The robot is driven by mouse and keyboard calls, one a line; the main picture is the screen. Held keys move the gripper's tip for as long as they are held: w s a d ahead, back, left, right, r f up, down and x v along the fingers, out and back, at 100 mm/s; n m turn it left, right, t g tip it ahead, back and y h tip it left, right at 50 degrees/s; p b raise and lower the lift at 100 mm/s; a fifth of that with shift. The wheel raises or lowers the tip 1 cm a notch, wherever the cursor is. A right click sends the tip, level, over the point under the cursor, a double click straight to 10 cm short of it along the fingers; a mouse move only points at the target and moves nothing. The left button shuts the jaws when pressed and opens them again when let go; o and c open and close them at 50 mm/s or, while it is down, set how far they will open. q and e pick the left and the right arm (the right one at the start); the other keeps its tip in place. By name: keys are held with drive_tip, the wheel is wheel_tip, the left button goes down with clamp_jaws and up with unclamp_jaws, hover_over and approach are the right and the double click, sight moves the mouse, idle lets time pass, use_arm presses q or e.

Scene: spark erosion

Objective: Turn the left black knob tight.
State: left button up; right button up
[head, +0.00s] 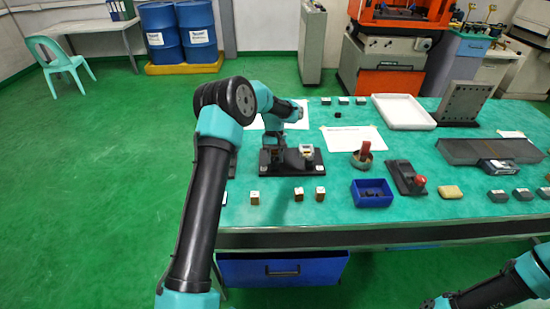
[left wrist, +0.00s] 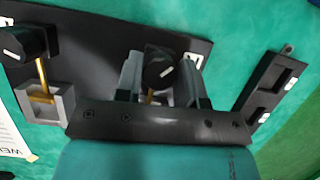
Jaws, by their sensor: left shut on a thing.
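A black base plate (head: 268,171) lies on the green bench in the head view and also shows in the left wrist view (left wrist: 95,45). My left gripper (head: 279,150) reaches down over the plate's left part. In the left wrist view my left gripper (left wrist: 158,78) has one finger on each side of the left black knob (left wrist: 158,70) and is shut on it. The knob has a white mark, and a brass rod shows below it. The other black knob (left wrist: 28,42) stands apart, with a brass rod and grey block (left wrist: 45,102). My right gripper is out of view.
A black slotted bracket (left wrist: 270,85) lies beside the plate. Small blocks (head: 298,194) stand along the bench front. A blue bin (head: 372,193), a red-handled tool (head: 364,152) and a white tray (head: 403,111) are to the right.

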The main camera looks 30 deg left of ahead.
use_arm(q)
drive_tip(key=m+y, duration=0.1)
drive_tip(key=m, duration=0.2)
drive_tip(key=m+y, duration=0.1)
drive_tip(key=m, duration=0.3)
drive_tip(key=shift+g+y, duration=0.3)
drive_tip(key=shift+y, duration=0.1)
drive_tip(key=m+y, duration=0.1)
drive_tip(key=m, duration=0.2)
drive_tip(key=m+y, duration=0.1)
drive_tip(key=m, duration=0.2)
drive_tip(key=shift+m+t, duration=0.3)
drive_tip(key=shift+t, duration=0.1)
drive_tip(key=o, duration=0.9)
drive_tip(key=shift+d, duration=0.1)
drive_tip(key=v, duration=1.7)
drive_tip(key=shift+w+d+r, duration=0.1)
drive_tip(key=shift+w+d, duration=0.1)
drive_tip(key=shift+d, duration=0.05)
